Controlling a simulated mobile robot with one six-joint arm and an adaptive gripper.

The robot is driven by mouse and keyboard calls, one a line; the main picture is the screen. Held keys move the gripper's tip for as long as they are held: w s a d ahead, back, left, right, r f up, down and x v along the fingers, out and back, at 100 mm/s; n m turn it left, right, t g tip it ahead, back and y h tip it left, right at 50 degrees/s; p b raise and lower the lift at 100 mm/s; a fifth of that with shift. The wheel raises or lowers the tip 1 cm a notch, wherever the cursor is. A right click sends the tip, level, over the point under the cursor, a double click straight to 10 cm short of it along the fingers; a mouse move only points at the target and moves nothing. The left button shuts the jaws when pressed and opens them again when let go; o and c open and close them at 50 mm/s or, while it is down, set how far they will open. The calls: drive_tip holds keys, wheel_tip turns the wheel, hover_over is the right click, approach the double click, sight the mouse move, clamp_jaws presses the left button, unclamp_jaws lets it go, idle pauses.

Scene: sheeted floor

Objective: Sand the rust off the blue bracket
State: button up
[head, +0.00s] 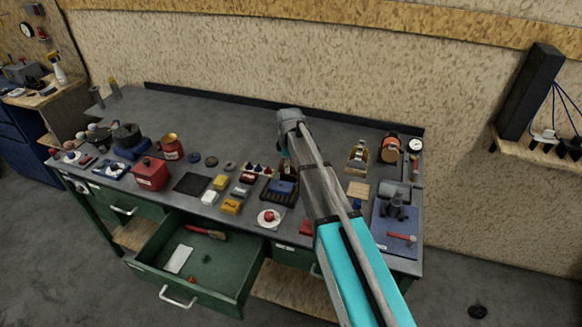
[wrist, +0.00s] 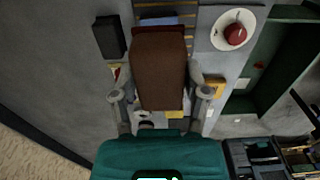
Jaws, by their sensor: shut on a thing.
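My gripper (wrist: 163,97) is shut on a brown block (wrist: 160,70) with a darker red-brown end, which looks like a sanding block. One finger lies on each side of it. A blue piece (head: 284,187), seemingly the bracket, lies on a dark slatted rack (head: 268,196) on the bench in the head view. In the wrist view the blue piece (wrist: 160,21) shows just beyond the block's far end, partly hidden by it. I cannot tell whether block and bracket touch, and no rust is clear. In the head view my arm hides most of the gripper.
A white plate with a red ball (head: 268,217) stands close to the rack. A green drawer (head: 200,262) hangs open at the front. A blue tray (head: 398,233) is at right.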

drive_tip(key=shift+d+f, duration=0.1)
drive_tip(key=shift+f, duration=0.15)
drive_tip(key=shift+d+f+b, duration=0.15)
drive_tip(key=shift+f+b, duration=0.2)
drive_tip(key=shift+b, duration=0.2)
